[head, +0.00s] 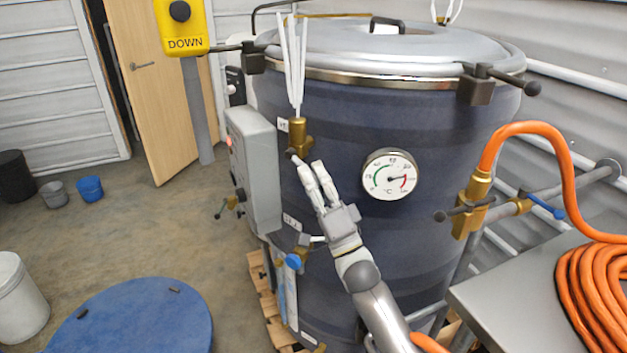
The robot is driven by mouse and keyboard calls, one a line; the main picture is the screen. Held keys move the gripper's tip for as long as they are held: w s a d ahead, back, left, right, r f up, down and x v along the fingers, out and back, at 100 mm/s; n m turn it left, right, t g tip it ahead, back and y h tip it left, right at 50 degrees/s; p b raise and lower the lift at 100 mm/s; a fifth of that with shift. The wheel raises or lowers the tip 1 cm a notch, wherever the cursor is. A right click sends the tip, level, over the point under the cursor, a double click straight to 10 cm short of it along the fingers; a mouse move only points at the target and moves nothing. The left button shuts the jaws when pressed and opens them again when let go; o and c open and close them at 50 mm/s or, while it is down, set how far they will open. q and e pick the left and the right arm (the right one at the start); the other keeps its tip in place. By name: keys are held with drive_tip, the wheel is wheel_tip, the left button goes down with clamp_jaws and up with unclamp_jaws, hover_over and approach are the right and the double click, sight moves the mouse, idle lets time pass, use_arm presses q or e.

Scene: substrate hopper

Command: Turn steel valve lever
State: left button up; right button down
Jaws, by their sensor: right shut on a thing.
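A brass valve (297,132) is mounted on the front of the dark blue tank (330,115), left of the dial gauge. A short grey steel lever (291,153) shows at its lower end, with its tip pointing left. My right gripper (308,169) reaches up from below, just under the brass valve. It is shut on the lever, and its fingers hide part of it. My left gripper is not in view.
A dial gauge (390,175) sits close to the right of my gripper. A grey control box (254,165) is on the left. A brass valve with orange hose (471,205) and a metal table (530,290) are at the right.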

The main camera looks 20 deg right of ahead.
drive_tip(key=shift+f, duration=0.5)
drive_tip(key=c, duration=1.7)
unclamp_jaws()
drive_tip(key=shift+o, duration=1.1)
drive_tip(key=shift+s+r, duration=0.1)
drive_tip(key=shift+r, duration=0.1)
drive_tip(key=shift+d+r, duration=0.1)
drive_tip(key=shift+s+f, duration=0.25)
drive_tip(key=shift+v, duration=1.2)
drive_tip(key=s+d, duration=0.2)
drive_tip(key=s, duration=1)
drive_tip(key=shift+d, duration=0.25)
